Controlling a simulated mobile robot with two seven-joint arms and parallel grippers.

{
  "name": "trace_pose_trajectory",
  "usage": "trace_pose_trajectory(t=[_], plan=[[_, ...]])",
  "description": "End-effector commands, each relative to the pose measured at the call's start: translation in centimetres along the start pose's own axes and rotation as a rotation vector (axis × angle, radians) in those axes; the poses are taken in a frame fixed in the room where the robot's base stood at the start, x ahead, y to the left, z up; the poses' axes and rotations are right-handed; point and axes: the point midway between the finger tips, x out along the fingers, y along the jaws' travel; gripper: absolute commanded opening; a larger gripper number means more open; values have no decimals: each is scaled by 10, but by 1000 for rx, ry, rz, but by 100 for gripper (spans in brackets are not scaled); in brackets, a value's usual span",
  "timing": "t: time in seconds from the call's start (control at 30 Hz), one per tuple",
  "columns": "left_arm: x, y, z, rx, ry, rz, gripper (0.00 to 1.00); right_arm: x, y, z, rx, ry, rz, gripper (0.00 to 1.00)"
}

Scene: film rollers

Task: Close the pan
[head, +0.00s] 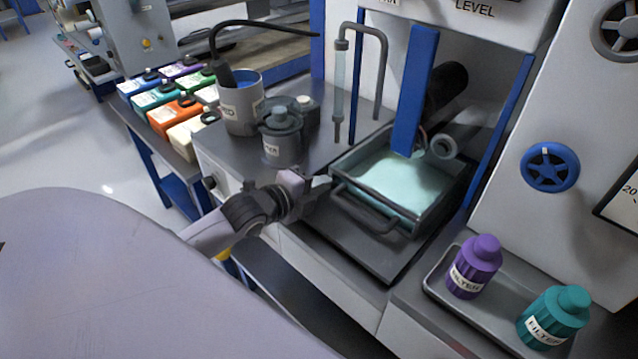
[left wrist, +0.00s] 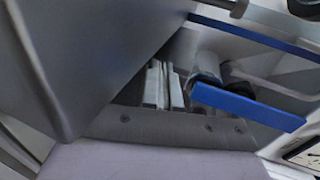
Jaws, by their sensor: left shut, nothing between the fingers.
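The pan (head: 345,172) is a dark, shallow tray holding pale teal liquid (head: 390,178), with a bar handle (head: 362,208) along its front. It stands pulled out over the dark metal deck, below the blue upright of the machine. My left gripper (head: 322,184) is shut and empty, at the left end of the handle; whether it touches is unclear. In the left wrist view its fingers (left wrist: 164,86) are close together. A large grey surface beside them there may be part of the pan. My right gripper is not in view.
A cup (head: 242,118) and a lidded grey jar (head: 282,143) stand left of the pan. A purple filter bottle (head: 473,268) and a teal one (head: 552,318) stand in a tray at lower right. A blue valve wheel (head: 550,167) is on the right panel.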

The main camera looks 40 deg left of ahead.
Motion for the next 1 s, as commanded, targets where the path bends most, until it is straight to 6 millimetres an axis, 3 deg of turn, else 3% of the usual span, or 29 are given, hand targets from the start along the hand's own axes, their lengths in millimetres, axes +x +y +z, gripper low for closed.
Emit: trace_pose_trajectory(t=[0.27,0.8,1.0], plan=[[5,-2,0,0,0,-3,0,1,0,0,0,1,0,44],[75,-22,0,0,1,-2,0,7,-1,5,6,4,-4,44],[86,-27,0,0,0,-1,0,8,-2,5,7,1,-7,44]])
